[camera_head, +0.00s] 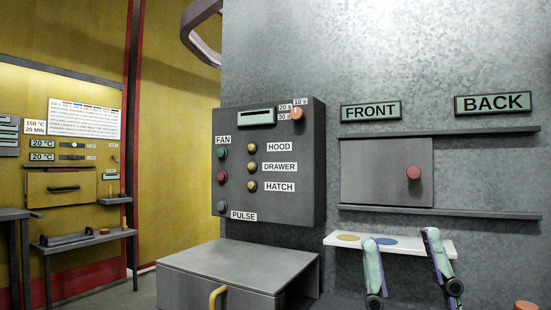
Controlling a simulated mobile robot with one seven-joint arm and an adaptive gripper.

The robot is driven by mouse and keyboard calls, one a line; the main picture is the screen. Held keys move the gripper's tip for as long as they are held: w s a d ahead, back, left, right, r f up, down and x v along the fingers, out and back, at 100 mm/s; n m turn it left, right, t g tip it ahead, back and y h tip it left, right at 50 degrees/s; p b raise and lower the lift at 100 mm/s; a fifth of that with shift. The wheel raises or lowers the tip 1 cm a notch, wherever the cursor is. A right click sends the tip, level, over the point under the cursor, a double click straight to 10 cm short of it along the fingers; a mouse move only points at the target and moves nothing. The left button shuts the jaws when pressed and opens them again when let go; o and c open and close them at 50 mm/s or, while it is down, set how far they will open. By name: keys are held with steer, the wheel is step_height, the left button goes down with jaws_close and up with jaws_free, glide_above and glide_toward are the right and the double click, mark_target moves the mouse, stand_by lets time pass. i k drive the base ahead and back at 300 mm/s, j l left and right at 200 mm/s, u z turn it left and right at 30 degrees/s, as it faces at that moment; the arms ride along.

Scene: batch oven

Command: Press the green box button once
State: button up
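The green button (222,153) sits on the left side of the dark grey control box (313,160), just below the FAN label (223,140). A red button (222,177) is below it. My gripper (401,238) shows at the lower right with its two teal and purple fingers pointing up and spread apart, nothing between them. It is to the right of and lower than the control box, well apart from the green button in the picture. The fingers overlap the view of a white shelf.
Yellow buttons (252,147) and a grey PULSE button (222,206) share the box, with an orange knob (296,113) on top right. A grey cabinet (230,262) with a yellow handle (217,296) juts out below. A sliding panel (380,172) with a red knob (413,173) is right.

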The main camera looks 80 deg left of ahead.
mark_target(222, 153)
steer(key=u, duration=2.45)
